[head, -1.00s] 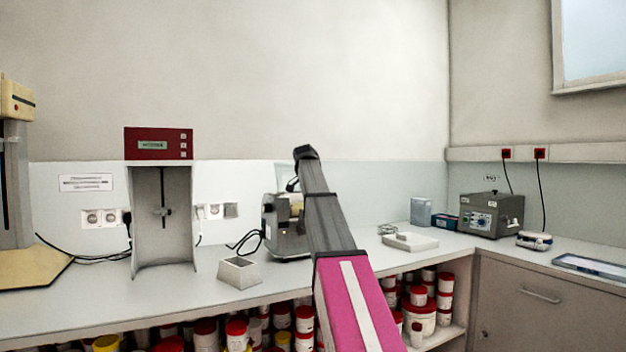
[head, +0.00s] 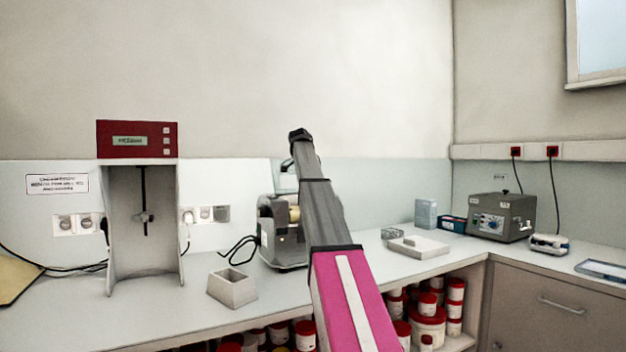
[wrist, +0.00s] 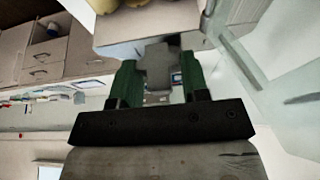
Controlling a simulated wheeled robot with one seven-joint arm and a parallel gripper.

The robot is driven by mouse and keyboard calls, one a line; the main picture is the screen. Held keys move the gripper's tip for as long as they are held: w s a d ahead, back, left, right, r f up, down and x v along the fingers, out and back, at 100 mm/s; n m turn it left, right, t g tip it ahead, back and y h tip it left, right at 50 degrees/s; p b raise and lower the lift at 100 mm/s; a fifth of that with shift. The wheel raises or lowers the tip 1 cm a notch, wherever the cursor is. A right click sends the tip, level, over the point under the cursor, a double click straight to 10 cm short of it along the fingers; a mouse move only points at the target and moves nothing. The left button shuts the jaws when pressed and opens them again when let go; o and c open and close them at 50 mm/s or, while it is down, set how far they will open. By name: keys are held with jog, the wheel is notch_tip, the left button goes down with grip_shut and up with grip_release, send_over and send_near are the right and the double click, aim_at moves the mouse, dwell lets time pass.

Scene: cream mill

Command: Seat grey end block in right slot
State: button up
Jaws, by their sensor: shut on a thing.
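My gripper (wrist: 158,85) shows in the wrist view with its two green fingers shut on a grey end block (wrist: 158,66). The block is stepped, wider near its middle, and sticks out past the fingers. In the head view my arm hides the gripper and the block. The mill (head: 284,240), a grey machine with a cream roller, stands on the counter just left of and behind my arm. My arm covers its right side, so the right slot is hidden there. In the wrist view a pale housing with cream rounded parts lies beyond the block; I cannot tell whether they touch.
A small open grey box (head: 232,290) sits left of the mill, near the counter's front edge. A red-topped stand (head: 138,140) is farther left. A pale tray (head: 418,248) and a grey instrument (head: 500,216) stand to the right. Red-lidded tubs (head: 428,325) fill the shelf below.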

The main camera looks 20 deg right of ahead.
jog(key=shift+f, duration=3.5)
jog(key=shift+f, duration=0.65)
jog(key=o, duration=1)
jog(key=shift+s+f, duration=0.1)
jog(key=shift+s, duration=0.1)
jog(key=v, duration=1.1)
jog(key=shift+w, duration=0.25)
